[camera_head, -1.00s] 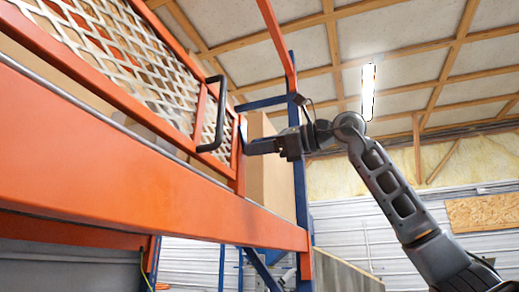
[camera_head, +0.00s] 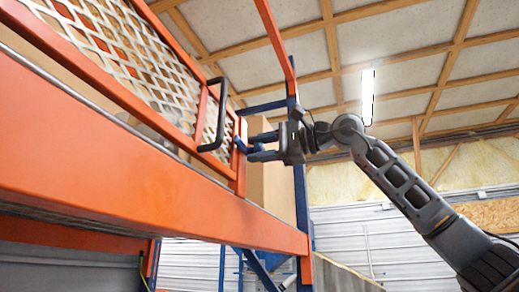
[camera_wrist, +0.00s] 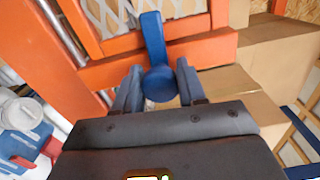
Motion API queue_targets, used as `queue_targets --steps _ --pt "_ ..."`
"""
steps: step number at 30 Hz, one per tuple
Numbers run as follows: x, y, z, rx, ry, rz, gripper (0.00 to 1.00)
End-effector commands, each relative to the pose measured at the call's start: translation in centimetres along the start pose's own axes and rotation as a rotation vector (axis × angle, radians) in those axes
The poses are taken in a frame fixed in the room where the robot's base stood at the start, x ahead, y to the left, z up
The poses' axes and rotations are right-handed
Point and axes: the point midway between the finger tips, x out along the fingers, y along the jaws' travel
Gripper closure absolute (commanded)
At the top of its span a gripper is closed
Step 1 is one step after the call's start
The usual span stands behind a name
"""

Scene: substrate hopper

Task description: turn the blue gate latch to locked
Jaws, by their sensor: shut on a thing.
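The blue gate latch (camera_wrist: 153,40) is a bar with a rounded knob end on the orange gate frame (camera_wrist: 200,50). In the wrist view it runs up from its knob, leaning slightly left. In the head view a small part of the latch (camera_head: 240,145) shows at the gate's right edge. My gripper (camera_wrist: 159,82) is shut on the knob end, with one dark finger on each side of it. In the head view my gripper (camera_head: 259,146) reaches the latch from the right, its two fingers one above the other.
A black pull handle (camera_head: 218,115) stands out from the mesh gate (camera_head: 115,45), just left of my gripper. A long orange beam (camera_head: 120,165) runs below. Cardboard boxes (camera_head: 268,180) stand behind the gripper. The space at the right is open.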

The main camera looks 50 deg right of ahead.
Motion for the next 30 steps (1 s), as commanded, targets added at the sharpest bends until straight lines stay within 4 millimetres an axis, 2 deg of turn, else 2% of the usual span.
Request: queue_targets --steps 9,22,23,30 --pt "0.01 0.09 0.16 -0.077 -0.003 0.002 0.9" --pt "0.03 0.15 0.19 -0.084 -0.004 0.003 0.9" --pt "0.03 0.16 0.19 -0.084 -0.004 0.003 0.57" --pt "0.03 0.12 0.11 -0.082 -0.002 0.002 0.36"
